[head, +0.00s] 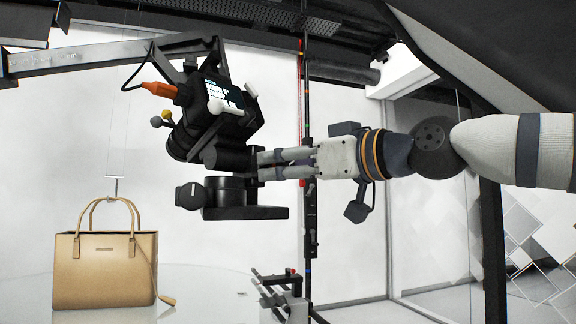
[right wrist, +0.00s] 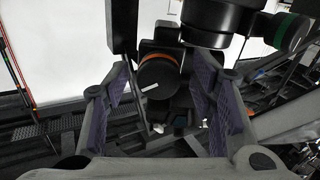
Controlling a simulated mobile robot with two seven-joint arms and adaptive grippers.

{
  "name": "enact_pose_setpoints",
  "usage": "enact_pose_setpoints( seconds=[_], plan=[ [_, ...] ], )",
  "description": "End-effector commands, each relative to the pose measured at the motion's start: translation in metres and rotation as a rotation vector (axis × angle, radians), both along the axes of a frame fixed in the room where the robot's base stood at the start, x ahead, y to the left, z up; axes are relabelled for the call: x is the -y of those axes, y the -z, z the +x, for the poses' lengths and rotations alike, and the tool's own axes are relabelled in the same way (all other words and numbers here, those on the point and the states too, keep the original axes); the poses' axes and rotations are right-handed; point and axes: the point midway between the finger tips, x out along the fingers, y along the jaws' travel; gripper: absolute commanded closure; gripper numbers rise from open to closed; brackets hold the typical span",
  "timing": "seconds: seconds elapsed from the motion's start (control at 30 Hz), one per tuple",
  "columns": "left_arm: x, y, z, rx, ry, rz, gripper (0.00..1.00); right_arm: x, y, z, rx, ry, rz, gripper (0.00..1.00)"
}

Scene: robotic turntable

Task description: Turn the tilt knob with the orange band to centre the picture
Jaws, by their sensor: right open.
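The knob with the orange band (right wrist: 158,77) is round and black, with a white pointer line on its face, in the right wrist view. My right gripper (right wrist: 161,88) is open, with one finger on each side of this knob and visible gaps. I cannot tell how far the fingertips reach along it. In the head view my right gripper (head: 262,166) points left at the tilt head under the black camera (head: 190,135), and the orange band does not show. The camera is tilted, and its small screen (head: 225,93) shows white marks too small to read. My left gripper is out of view.
A knob with a green band (right wrist: 290,32) is at the upper right of the wrist view. A tan handbag (head: 105,270) stands on a white surface at lower left. An orange plug (head: 159,90) and its cable are on the camera. A dark vertical pole (head: 310,235) stands near my right gripper.

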Motion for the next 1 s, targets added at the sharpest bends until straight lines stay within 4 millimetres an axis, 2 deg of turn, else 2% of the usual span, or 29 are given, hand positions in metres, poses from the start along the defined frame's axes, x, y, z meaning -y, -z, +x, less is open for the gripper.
enact_pose_setpoints(
  seconds=[0.2,0.4,0.73,1.0],
  plan=[
    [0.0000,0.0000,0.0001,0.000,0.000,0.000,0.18,-0.0003,0.0004,0.0004,-0.001,0.000,-0.001,0.51],
    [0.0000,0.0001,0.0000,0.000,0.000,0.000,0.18,-0.0001,0.0005,0.0003,-0.001,0.000,0.000,0.97],
    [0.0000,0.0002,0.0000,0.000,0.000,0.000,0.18,0.0000,0.0005,0.0003,0.021,0.000,-0.021,0.97],
    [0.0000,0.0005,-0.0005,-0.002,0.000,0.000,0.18,0.0002,0.0006,0.0005,0.139,0.000,-0.134,0.97]
  ],
)
